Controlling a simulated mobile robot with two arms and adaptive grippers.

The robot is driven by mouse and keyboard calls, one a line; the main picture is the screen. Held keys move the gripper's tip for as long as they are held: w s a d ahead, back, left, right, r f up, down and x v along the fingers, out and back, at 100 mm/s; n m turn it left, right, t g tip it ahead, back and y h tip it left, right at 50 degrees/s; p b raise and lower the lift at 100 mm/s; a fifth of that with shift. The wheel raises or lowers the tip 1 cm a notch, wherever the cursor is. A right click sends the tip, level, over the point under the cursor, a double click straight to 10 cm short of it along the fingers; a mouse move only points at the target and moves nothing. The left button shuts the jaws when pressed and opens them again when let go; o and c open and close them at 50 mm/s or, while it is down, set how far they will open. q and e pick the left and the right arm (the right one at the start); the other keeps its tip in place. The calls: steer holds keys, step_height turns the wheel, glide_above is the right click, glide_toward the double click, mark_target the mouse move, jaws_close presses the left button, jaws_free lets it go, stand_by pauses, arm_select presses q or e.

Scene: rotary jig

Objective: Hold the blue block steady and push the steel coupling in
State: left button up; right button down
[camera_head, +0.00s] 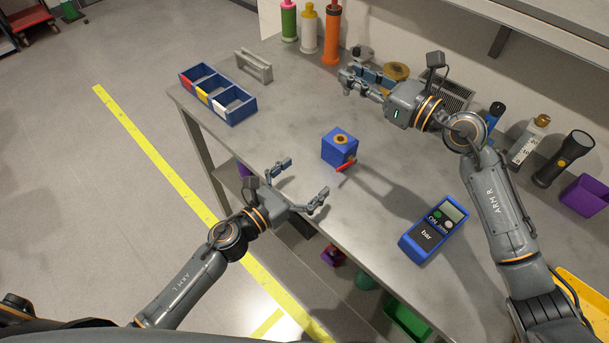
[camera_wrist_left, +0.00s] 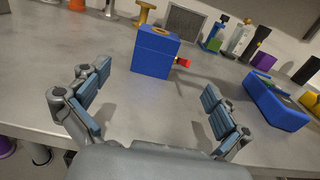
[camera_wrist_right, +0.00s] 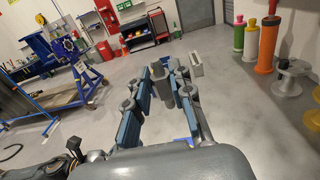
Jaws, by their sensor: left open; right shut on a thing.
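The blue block (camera_head: 340,152) stands on the bench, with a brass-coloured ring around a dark hole in its top and a red piece on its right side. It also shows in the left wrist view (camera_wrist_left: 156,56), straight ahead between my left fingers. My left gripper (camera_head: 304,179) is open and empty at the bench's front edge, short of the block and not touching it. My right gripper (camera_head: 355,80) is above the back of the bench, behind the block. It is shut on the steel coupling (camera_wrist_right: 159,72), a small grey part mostly hidden by the fingers.
A blue divided bin (camera_head: 218,94) and a grey bracket (camera_head: 254,66) sit at the back left. A blue bar meter (camera_head: 433,230) lies right of the block. Bench around the block is clear.

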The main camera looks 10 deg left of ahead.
mark_target(335, 153)
arm_select(q)
steer(key=x, duration=1.2)
steer(key=shift+c, duration=0.4)
steer(key=shift+s, duration=0.1)
steer(key=c, duration=1.4)
arm_select(e)
step_height(335, 153, down, 6)
steer(key=t, duration=0.1)
steer(key=shift+f+m+h, duration=0.2)
steer(key=shift+m+h, duration=0.2)
steer(key=shift+w, duration=0.1)
